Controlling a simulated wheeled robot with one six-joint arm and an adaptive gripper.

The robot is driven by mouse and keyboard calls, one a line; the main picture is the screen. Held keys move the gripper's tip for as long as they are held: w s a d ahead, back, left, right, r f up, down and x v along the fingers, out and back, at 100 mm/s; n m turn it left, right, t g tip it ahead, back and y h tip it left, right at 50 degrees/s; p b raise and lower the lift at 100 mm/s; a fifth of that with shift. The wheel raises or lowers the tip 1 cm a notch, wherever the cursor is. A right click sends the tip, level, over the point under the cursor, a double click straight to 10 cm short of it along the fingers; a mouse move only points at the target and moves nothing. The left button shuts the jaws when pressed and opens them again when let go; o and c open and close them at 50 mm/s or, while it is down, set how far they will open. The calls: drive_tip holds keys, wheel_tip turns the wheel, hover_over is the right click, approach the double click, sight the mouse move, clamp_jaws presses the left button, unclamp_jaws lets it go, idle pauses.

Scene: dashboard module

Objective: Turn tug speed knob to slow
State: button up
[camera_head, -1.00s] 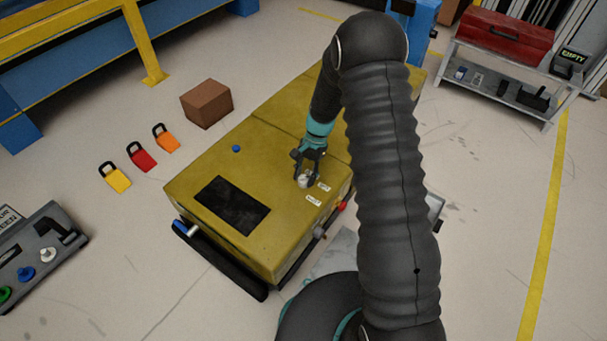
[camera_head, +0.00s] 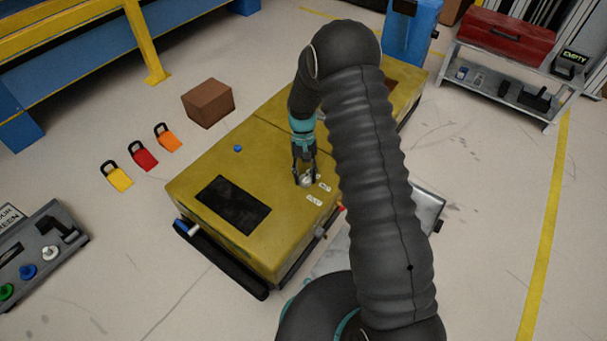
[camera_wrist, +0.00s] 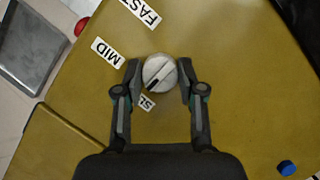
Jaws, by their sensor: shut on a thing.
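The tug speed knob (camera_wrist: 159,70) is a round light-grey dial on the yellow tug's top (camera_head: 270,140). My gripper (camera_wrist: 160,76) is shut on the knob, one fingertip on each side. The knob's dark pointer mark faces lower left in the wrist view, roughly toward a partly hidden label starting "SL" (camera_wrist: 147,102). The MID label (camera_wrist: 108,52) is to the left and the FAST label (camera_wrist: 143,10) is above. In the head view my gripper (camera_head: 305,177) covers part of the knob.
A blue button (camera_head: 238,148) and a dark panel (camera_head: 233,205) are on the tug's top. A red button (camera_wrist: 82,26) is at its edge.

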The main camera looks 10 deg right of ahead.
idle(0.6)
drive_tip(key=o, duration=1.2)
drive_tip(key=shift+a, duration=0.15)
drive_tip(key=shift+c, duration=0.2)
drive_tip(key=shift+r, duration=0.15)
drive_tip(key=v, duration=1.1)
drive_tip(key=shift+w+r, duration=0.2)
drive_tip(key=shift+r, duration=0.15)
